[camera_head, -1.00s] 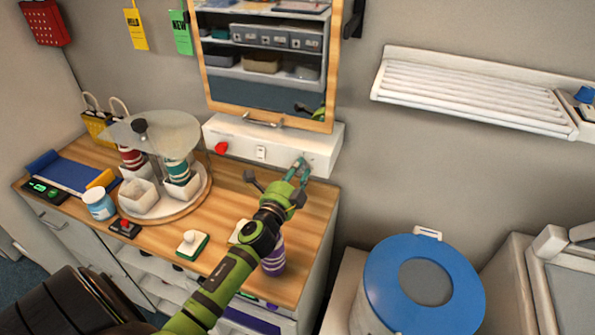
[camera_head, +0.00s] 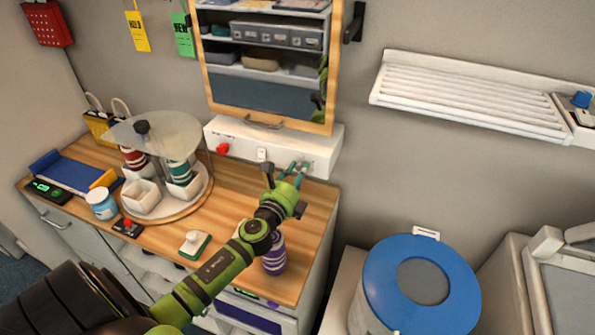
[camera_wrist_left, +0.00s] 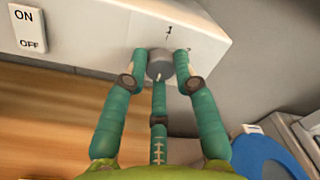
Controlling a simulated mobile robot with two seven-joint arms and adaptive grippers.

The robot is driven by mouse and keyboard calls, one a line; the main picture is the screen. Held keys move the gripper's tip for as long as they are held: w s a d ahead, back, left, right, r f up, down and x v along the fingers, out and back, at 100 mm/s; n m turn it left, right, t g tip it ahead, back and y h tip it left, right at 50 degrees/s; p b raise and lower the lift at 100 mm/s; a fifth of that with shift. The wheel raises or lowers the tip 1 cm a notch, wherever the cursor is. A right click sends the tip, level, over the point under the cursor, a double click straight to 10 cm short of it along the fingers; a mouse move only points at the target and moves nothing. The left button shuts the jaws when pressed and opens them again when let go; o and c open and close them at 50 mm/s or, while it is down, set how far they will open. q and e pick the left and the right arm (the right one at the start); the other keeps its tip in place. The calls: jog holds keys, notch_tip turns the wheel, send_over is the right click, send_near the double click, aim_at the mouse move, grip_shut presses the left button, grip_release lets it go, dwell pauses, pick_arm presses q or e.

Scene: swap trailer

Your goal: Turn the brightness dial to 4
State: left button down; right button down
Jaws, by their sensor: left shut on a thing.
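The grey brightness dial (camera_wrist_left: 160,66) sits on the front of the white wall box (camera_head: 228,130), near its right end. In the left wrist view a white pointer line is on the dial's lower part, and a small mark that looks like 1 is on the box above it. The other numbers cannot be read. My left gripper (camera_head: 293,169) is shut on the dial, with teal fingers at its left and right and a third below, as the left wrist view (camera_wrist_left: 160,70) shows. In the head view the fingers mostly hide the dial. My right gripper is not in view.
An ON/OFF switch (camera_head: 262,154) and a red knob (camera_head: 222,148) are left on the same box. A mirror (camera_head: 265,99) hangs above. Below my left arm are a purple bottle (camera_head: 273,258) and a white-knobbed green block (camera_head: 194,244) on the wooden counter (camera_head: 235,190).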

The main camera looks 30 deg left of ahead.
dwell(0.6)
pick_arm(q)
jog(key=c, duration=1)
grip_release()
jog(key=shift+d, duration=0.1)
jog(key=s, duration=0.4)
jog(key=s+d, duration=0.1)
jog(key=s, duration=0.3)
jog(key=s+d, duration=0.1)
jog(key=s, duration=0.2)
jog(key=shift+s, duration=0.4)
jog(key=shift+f, duration=0.1)
